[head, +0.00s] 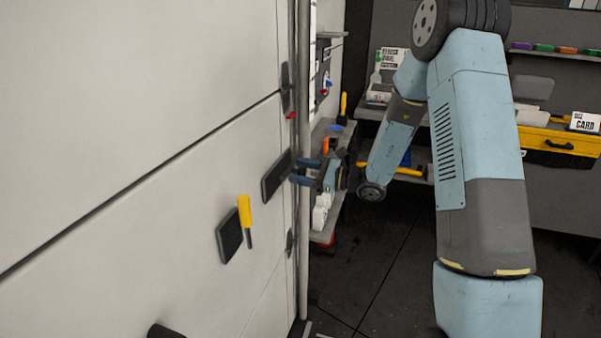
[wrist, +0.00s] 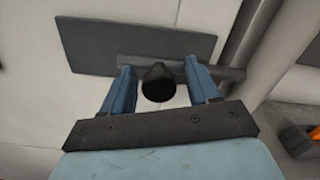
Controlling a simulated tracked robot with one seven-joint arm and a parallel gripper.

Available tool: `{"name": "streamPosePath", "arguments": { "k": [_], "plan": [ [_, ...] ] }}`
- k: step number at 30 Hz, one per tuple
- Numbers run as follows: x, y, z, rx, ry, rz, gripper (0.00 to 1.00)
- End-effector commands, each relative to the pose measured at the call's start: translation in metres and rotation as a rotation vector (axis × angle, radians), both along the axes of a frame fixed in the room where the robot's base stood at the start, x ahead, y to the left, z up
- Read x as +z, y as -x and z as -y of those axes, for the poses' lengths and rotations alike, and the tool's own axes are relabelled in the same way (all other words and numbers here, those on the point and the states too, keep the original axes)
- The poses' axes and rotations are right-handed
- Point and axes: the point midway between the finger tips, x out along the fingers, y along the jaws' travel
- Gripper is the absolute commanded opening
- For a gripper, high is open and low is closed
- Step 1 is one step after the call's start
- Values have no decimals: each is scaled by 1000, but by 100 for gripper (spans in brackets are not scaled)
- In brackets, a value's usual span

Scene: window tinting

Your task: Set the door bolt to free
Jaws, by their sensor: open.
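The door bolt shows in the wrist view as a dark plate (wrist: 140,42) with a grey bar (wrist: 215,74) and a rounded black knob (wrist: 158,82). My gripper (wrist: 160,68) is open, with one blue finger on each side of the knob. I cannot tell whether either finger touches it. In the head view, the bolt plate (head: 276,178) is on the white panel near its right edge, and my gripper (head: 296,171) points at it from the right. The knob is hidden there. The bolt's setting cannot be read.
A second dark plate (head: 230,238) with a yellow lever (head: 245,213) is lower left on the white panel (head: 130,190). A vertical pole (head: 304,260) stands at the panel's edge. A cluttered shelf (head: 325,235) is close behind my gripper. Open floor (head: 375,290) lies right of the panel.

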Motion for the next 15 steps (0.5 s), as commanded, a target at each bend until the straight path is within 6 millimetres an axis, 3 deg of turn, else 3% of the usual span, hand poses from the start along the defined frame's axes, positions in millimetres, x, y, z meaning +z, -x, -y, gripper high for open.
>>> {"name": "streamPosePath", "arguments": {
  "k": [2, 15],
  "plan": [
    [0, 0, 0, 0, 0, 0, 57],
    [0, 0, 0, 0, -1, 1, 15]
  ]
}}
